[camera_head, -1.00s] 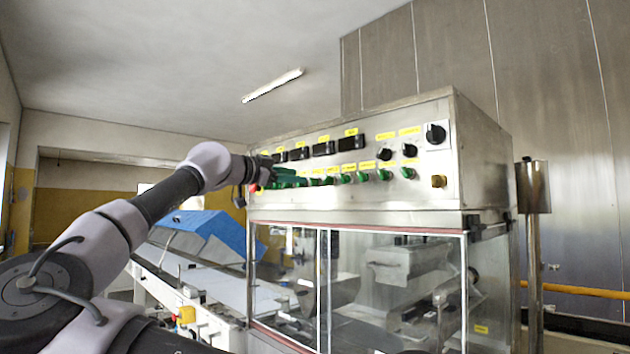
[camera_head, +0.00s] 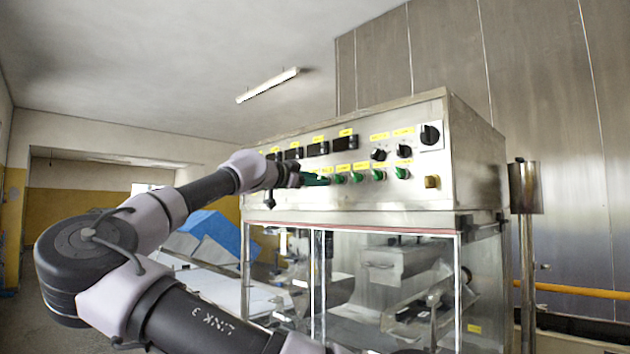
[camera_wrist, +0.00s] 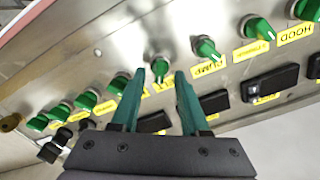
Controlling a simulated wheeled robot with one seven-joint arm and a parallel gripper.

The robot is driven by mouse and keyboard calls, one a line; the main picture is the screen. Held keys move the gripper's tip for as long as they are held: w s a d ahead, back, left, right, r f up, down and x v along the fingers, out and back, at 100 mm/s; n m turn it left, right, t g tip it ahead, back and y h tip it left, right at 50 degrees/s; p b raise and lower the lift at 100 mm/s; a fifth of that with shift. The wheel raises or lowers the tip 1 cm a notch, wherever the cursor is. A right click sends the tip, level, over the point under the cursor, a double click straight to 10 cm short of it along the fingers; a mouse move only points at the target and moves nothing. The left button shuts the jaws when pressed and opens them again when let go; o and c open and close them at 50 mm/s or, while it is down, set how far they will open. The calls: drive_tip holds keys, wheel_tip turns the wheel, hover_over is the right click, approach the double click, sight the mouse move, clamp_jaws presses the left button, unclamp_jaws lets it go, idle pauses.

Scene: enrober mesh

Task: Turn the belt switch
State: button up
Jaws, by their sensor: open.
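A row of green rotary switches runs along the steel control panel (camera_head: 425,195) in the head view. Their yellow labels are too small to read there, so I cannot tell which is the belt switch. My gripper (camera_head: 318,180) is at this row and hides part of it. In the wrist view my gripper (camera_wrist: 159,75) is open, its green fingertips on either side of one green switch (camera_wrist: 159,66). That switch's label is partly hidden and unreadable. The neighbouring switch (camera_wrist: 206,48) is labelled "PUMP". Contact between fingers and switch cannot be told.
Other green switches (camera_wrist: 257,28) stand close on both sides. Black displays (camera_head: 345,142) and black knobs (camera_head: 379,154) sit above the row in the head view. A brass-coloured button (camera_head: 432,182) is at the right. The glazed enclosure (camera_head: 390,280) lies below the panel.

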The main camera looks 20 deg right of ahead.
clamp_jaws()
drive_tip(key=shift+n, duration=0.4)
drive_tip(key=n, duration=1.1)
drive_tip(key=shift+w+a, duration=0.1)
drive_tip(key=shift+w, duration=0.05)
idle(0.4)
unclamp_jaws()
